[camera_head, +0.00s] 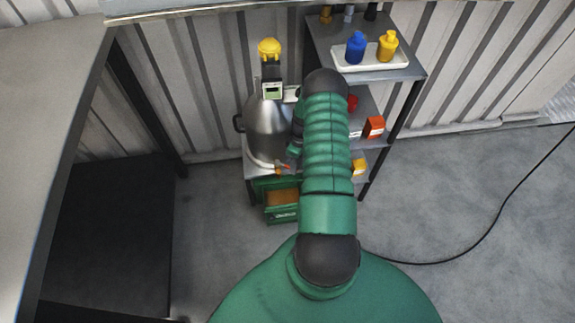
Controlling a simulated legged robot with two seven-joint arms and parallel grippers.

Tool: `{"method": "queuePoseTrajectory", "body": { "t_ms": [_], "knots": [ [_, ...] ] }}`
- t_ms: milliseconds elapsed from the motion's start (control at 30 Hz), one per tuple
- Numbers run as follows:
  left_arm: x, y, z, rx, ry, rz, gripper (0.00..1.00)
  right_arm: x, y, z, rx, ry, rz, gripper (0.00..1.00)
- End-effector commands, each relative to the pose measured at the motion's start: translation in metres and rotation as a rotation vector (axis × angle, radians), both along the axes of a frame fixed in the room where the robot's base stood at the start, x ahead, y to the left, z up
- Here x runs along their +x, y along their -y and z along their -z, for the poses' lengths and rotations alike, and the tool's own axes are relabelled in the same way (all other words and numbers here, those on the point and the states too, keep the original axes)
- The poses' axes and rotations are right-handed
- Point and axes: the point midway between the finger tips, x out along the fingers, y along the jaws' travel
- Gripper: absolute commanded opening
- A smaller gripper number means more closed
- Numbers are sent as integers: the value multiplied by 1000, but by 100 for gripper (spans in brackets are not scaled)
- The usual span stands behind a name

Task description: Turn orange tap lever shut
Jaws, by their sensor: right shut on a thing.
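A metal tank (268,130) with a dark side handle stands on a low stand against the wall. The small orange tap lever (284,169) shows low on the tank's front right. My right arm reaches forward over the scene, and my right gripper (291,157) is at the tap, shut on the lever. It is small here, and the arm hides part of the tank's right side and some of the gripper. The exact angle of the lever is hard to tell. My left gripper is not in view.
A shelf rack (414,73) stands right of the tank, with a blue bottle (355,48) and a yellow bottle (387,46) in a white tray (343,62). A green crate (282,214) sits below the tank. A table (45,90) fills the left. A black cable (495,222) crosses open floor at right.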

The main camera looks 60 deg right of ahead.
Motion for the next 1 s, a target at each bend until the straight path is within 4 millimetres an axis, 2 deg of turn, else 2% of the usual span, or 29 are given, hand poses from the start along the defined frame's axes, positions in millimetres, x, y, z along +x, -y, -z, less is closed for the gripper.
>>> {"method": "queuePoseTrajectory", "body": {
  "t_ms": [367,400,533,833,933,1000],
  "knots": [
    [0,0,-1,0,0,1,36,0,5,-3,-10,4,2,0],
    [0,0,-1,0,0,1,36,0,5,-3,-11,4,2,22],
    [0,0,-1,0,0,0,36,0,4,-2,-8,4,1,39],
    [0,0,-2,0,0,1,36,1,3,-4,-5,3,0,39],
    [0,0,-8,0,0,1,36,1,3,-15,-6,3,0,39],
    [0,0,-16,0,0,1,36,1,4,-30,-7,4,1,39]
  ]
}}
